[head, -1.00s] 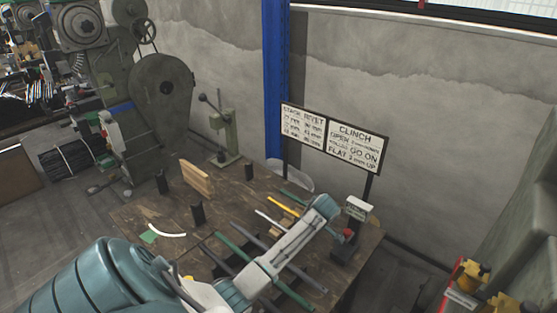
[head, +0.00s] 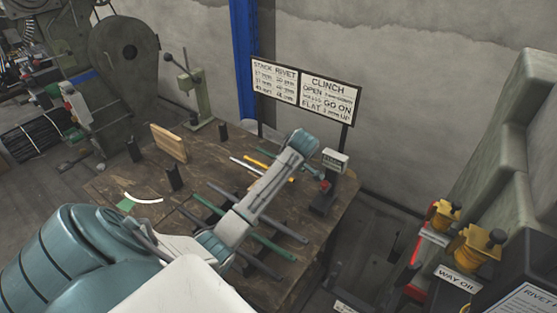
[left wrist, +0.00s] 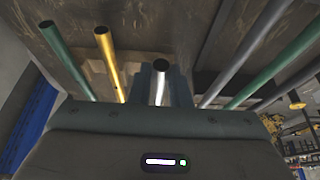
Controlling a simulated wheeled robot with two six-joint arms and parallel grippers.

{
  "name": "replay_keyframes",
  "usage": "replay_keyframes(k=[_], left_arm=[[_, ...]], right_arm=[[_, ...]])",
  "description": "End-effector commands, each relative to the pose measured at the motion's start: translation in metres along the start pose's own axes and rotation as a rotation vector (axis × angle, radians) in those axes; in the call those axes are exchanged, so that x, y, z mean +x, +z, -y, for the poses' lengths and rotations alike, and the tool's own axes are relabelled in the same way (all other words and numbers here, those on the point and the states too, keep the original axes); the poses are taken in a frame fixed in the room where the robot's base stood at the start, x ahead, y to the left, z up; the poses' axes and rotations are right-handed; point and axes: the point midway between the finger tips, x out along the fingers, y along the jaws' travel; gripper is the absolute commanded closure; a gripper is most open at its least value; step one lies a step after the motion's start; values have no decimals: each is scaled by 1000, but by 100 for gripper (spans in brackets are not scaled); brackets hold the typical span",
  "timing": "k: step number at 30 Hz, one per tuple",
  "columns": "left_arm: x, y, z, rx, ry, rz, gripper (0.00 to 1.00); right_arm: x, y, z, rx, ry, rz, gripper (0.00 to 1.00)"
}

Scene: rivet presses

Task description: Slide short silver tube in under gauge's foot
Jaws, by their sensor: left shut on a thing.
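The short silver tube (left wrist: 160,70) is in my left gripper (left wrist: 160,82), which is shut on it in the left wrist view; one open end shows between the fingers. In the head view a pale length of this tube (head: 246,168) shows on or just above the table, and my left arm covers the rest. My left gripper's fingers are hidden behind the arm there. The gauge (head: 334,161), with a white label or face on a dark stand, is at the table's right side, right of my arm. I cannot make out the gap under its foot. My right gripper is out of view.
A yellow tube (left wrist: 108,55) and a green tube (left wrist: 66,55) lie beside the silver one. Longer grey and green tubes (head: 275,248) lie on the table (head: 120,180) under my arm. A wooden block (head: 169,143) and dark uprights stand left. A sign (head: 302,88) stands behind.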

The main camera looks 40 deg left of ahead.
Motion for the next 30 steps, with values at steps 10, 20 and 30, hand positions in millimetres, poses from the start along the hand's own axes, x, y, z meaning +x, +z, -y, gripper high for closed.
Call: replay_keyframes(k=[10,20,30], left_arm=[[-36,-1,-1,-4,-5,6,100],[-28,118,4,-25,-22,12,100],[-37,218,20,-3,-5,3,100]], right_arm=[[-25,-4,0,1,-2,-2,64],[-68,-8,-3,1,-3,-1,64],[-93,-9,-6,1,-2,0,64]])
